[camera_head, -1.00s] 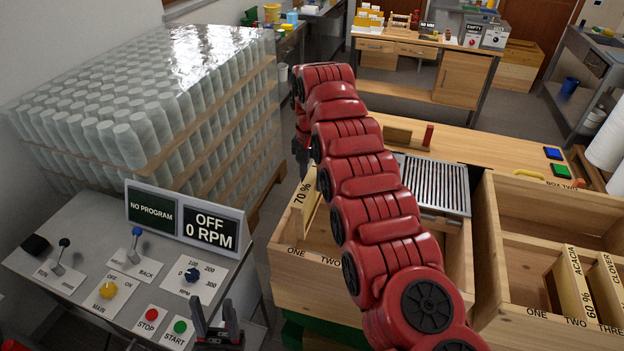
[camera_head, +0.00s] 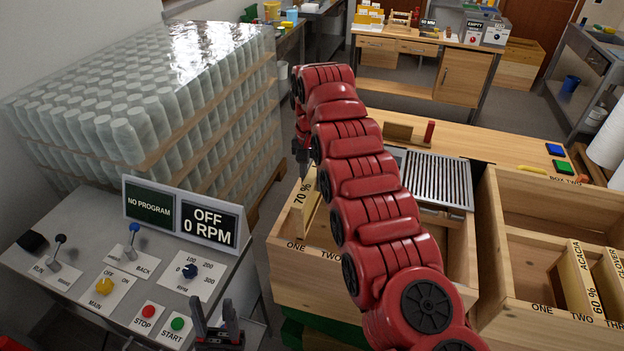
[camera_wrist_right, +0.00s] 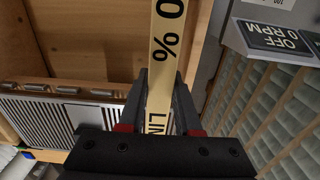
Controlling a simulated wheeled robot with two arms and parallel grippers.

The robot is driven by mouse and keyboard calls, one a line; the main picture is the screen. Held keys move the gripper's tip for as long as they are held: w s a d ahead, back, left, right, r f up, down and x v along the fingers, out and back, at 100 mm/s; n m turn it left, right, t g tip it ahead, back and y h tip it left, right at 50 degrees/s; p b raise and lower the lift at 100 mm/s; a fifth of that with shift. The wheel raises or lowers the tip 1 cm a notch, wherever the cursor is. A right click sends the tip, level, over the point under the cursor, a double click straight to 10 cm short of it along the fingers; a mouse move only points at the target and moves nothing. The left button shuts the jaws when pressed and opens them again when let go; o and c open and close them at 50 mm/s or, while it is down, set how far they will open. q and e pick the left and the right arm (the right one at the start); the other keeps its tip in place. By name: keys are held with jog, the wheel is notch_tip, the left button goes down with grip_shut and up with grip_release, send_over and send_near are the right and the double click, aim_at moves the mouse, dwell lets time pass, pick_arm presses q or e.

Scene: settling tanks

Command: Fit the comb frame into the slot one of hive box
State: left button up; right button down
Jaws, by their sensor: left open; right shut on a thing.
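The comb frame (camera_head: 305,205) is a pale wooden bar marked "70 %", at the left wall of the near hive box (camera_head: 340,285), above the label ONE. How deep it sits in slot one is hidden. My right gripper (camera_head: 302,155) is at the frame's far end, partly behind my red arm. In the right wrist view, my right gripper (camera_wrist_right: 160,110) is shut on the frame (camera_wrist_right: 163,60), whose bar runs away between the fingers along the box wall (camera_wrist_right: 85,40). My left gripper (camera_head: 218,325) is open and empty, low beside the control panel.
A second hive box (camera_head: 490,250) at right holds frames marked ACACIA (camera_head: 572,280) and CLOVER. A metal grate (camera_head: 437,180) lies behind the near box. A control panel (camera_head: 130,270) and wrapped jars (camera_head: 150,100) stand at left. My right arm covers much of the near box.

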aim_at(312, 211)
jog(key=shift+f+b, duration=3.65)
jog(key=shift+f, duration=0.35)
jog(key=shift+f+b, duration=1.85)
jog(key=shift+f, duration=0.65)
jog(key=c, duration=0.5)
grip_release()
jog(key=shift+r, duration=0.1)
jog(key=shift+r, duration=0.75)
notch_tip(312, 211, up, 16)
jog(key=p, duration=1.5)
jog(key=shift+s, duration=0.1)
jog(key=shift+f, duration=0.15)
